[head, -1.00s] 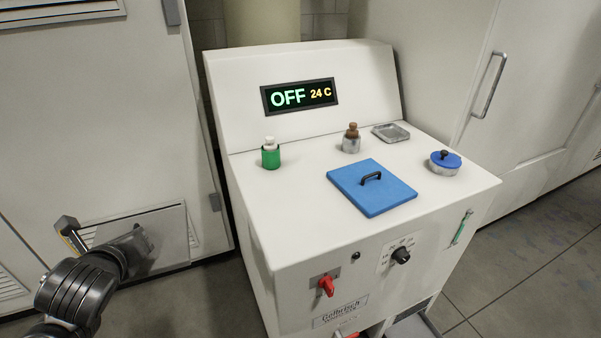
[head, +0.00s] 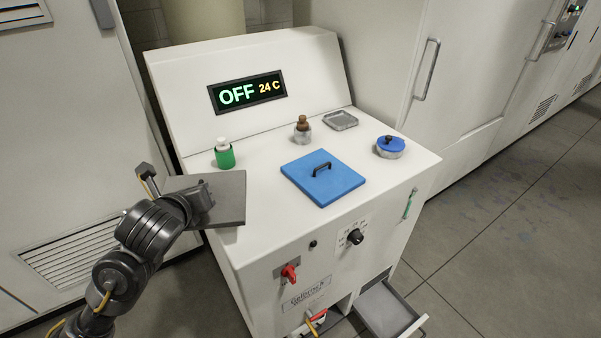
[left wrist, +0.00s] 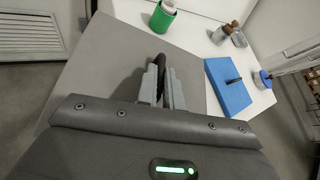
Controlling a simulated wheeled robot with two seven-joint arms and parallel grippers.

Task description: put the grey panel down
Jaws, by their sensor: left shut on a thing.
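The grey panel (head: 228,206) is a flat square plate in the head view, at the left edge of the white machine's top (head: 262,215). Part of it overhangs that edge. I cannot tell whether it touches the top. My left gripper (head: 203,196) is over the panel and shut on its dark handle. In the left wrist view the panel (left wrist: 105,75) spreads out below my left gripper (left wrist: 163,85), with the handle (left wrist: 163,62) between the fingers. My right gripper is not in view.
On the machine top stand a green bottle (head: 225,157) close to the panel, a blue lid with a black handle (head: 335,185), a brown-topped jar (head: 303,135), a small grey tray (head: 341,120) and a blue-lidded tin (head: 390,148). An open drawer (head: 385,312) sticks out below.

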